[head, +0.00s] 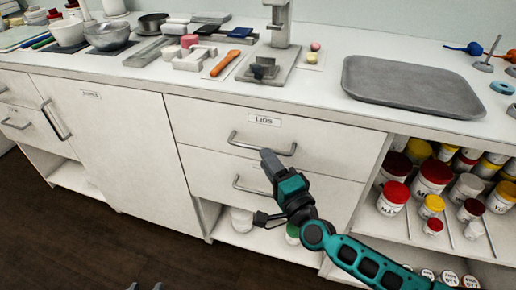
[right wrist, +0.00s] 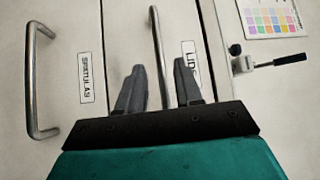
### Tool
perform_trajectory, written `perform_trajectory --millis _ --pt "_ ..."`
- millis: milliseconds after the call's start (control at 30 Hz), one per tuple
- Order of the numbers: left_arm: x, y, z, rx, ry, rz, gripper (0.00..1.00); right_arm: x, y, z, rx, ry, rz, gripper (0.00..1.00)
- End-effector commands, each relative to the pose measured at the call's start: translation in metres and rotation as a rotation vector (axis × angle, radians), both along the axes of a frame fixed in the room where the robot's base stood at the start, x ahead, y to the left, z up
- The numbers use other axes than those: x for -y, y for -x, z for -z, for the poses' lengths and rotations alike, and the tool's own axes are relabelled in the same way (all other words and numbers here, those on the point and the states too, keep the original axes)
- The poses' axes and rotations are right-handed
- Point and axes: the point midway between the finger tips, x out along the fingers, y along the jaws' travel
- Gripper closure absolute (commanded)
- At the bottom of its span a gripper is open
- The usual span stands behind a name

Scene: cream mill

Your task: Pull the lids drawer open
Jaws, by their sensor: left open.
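The lids drawer (head: 330,140) is the white upper drawer with a "LIDS" label, and its front looks flush with the cabinet. Its metal bar handle (head: 262,145) also shows in the right wrist view (right wrist: 157,40), running up between my fingers. My right gripper (head: 272,165) is in front of the drawer near the handle. In the right wrist view its two fingers (right wrist: 160,85) are apart, one on each side of the bar, with a gap on both sides. My left gripper (head: 145,286) barely shows at the bottom edge, fingertips apart, far from the drawer.
The spatulas drawer, with its own handle (right wrist: 38,80), is directly below. Open shelves with jars (head: 432,178) are to the right. The counter above holds a grey tray (head: 412,86) and a press stand (head: 280,25). The dark floor (head: 90,240) at left is clear.

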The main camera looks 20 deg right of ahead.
Motion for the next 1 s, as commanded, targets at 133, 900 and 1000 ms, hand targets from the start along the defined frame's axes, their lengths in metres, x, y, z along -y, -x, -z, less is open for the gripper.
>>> perform_trajectory --millis 133,900,1000 --pt "0.001 0.0 0.003 -0.001 0.004 -0.003 0.57 -0.006 -0.027 -0.004 0.003 0.0 0.0 0.65" --pt "-0.002 0.0 0.007 0.0 -0.007 0.002 0.57 -0.011 -0.051 -0.007 0.0 0.002 -0.001 0.83" --pt "-0.003 -0.001 0.006 0.001 -0.009 0.003 0.57 -0.01 -0.051 -0.007 0.0 0.002 0.0 0.93"
